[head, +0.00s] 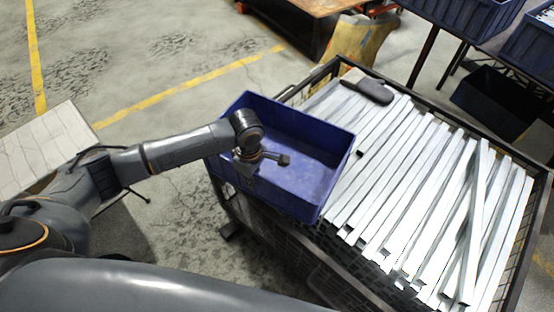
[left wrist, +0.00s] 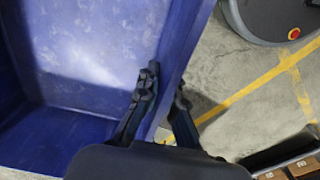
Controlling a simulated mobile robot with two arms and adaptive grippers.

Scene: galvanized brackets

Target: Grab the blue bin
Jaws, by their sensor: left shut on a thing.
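The blue bin (head: 300,178) is an open, empty rectangular tub. In the head view it sits tilted at the near left corner of the cage of metal brackets, partly over its edge. My left gripper (head: 262,158) is at the bin's left wall. In the left wrist view the bin (left wrist: 90,60) fills the left side, and my left gripper (left wrist: 168,100) has one finger inside and one outside the wall, shut on it. Part of the bin's left wall is hidden by my arm. My right gripper is not in view.
The dark wire cage (head: 530,225) holds many galvanized brackets (head: 410,190), with a dark object (head: 374,91) on top at the back. More blue bins (head: 455,14) stand on a rack at the upper right. Floor (head: 170,60) at the upper left is open.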

